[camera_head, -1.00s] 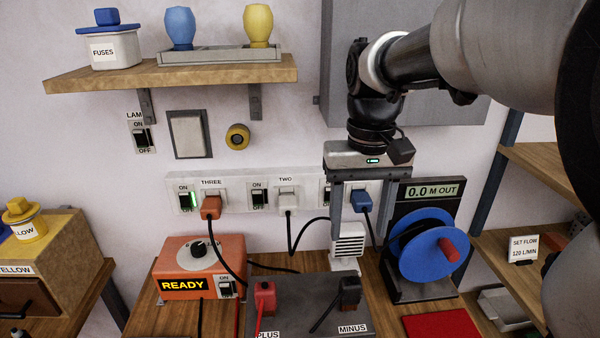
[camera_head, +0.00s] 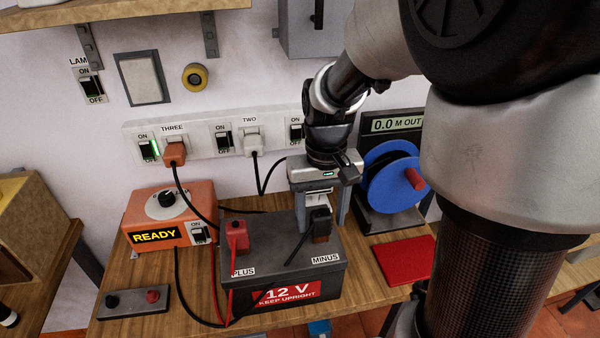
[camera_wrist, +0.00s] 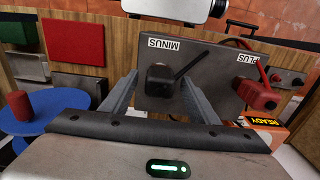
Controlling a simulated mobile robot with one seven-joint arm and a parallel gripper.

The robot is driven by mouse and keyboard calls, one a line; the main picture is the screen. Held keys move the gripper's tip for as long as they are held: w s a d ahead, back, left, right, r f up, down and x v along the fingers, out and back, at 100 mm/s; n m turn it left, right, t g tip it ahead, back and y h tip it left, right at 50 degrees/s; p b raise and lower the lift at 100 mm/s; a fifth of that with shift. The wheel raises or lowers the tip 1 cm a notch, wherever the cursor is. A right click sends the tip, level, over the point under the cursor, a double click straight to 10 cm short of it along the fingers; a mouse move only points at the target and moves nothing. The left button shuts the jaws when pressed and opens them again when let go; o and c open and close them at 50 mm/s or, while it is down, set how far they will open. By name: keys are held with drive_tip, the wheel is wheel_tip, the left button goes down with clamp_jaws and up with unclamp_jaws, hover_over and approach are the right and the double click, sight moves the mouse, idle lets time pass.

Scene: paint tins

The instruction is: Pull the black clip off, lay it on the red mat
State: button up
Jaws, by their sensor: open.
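The black clip (camera_head: 320,221) sits on the MINUS post of the grey 12 V battery (camera_head: 262,262), with a black lead running down from it. It also shows in the wrist view (camera_wrist: 160,76). My gripper (camera_head: 319,215) points down over it, its open fingers one to each side of the clip. In the wrist view my gripper (camera_wrist: 158,92) shows a gap between the fingers, with the clip between or just beyond them. I cannot tell whether either finger touches it. The red mat (camera_head: 405,260) lies bare on the bench, right of the battery.
A red clip (camera_head: 237,235) with a red lead is on the PLUS post. The orange charger (camera_head: 170,218) reads READY, left of the battery. A blue reel (camera_head: 392,183) stands behind the mat. The wall socket strip (camera_head: 215,135) is behind my gripper.

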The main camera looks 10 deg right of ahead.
drive_tip(key=c, duration=1.2)
drive_tip(key=shift+c, duration=0.2)
drive_tip(key=shift+r, duration=0.15)
drive_tip(key=shift+r+p, duration=1.5)
drive_tip(key=shift+r, duration=0.1)
drive_tip(key=shift+r+p, duration=1.6)
drive_tip(key=shift+r, duration=0.4)
